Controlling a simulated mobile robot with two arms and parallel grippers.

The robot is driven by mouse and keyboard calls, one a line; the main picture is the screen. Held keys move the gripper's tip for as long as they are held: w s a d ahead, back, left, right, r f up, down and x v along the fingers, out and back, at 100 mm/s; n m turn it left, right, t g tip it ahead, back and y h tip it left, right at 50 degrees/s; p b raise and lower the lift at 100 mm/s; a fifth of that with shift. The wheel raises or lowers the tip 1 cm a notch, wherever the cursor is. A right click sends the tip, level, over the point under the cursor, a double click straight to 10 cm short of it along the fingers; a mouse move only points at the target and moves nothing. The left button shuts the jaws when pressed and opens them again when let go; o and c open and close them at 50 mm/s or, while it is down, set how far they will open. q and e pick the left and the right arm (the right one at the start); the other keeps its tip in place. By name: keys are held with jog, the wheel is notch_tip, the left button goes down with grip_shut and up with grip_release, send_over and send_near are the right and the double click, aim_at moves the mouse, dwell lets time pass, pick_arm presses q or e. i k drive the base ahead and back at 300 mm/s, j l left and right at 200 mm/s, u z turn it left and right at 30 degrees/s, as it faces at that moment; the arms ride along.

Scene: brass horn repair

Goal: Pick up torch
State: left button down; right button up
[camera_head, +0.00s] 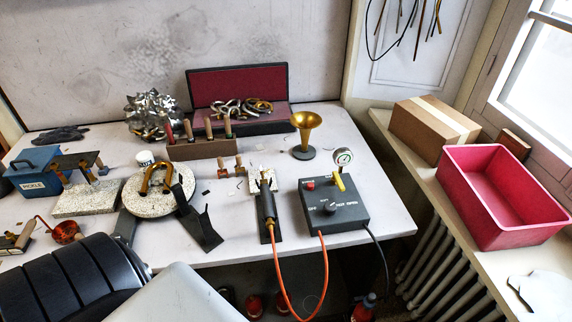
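The torch (266,206) is a dark cylinder with a brass-coloured tip, lying on the table in front of a small pale block. An orange hose (276,257) hangs from its near end, loops below the table edge and rises to the dark control box. My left gripper (157,198) comes in from the lower left. Its two dark fingers are spread apart, left of the torch and over the round speckled plate (150,205). I see nothing held between them. The torch is apart from the gripper. My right gripper is not in view.
The control box (335,208) with a gauge stands right of the torch. A brass bell (305,130) stands behind it. A brass U-shaped tube (157,180) lies on the round plate. A tool block (205,149) stands behind. A red bin (500,190) sits on the right ledge.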

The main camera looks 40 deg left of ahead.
aim_at(268, 212)
jog(key=u, duration=1.35)
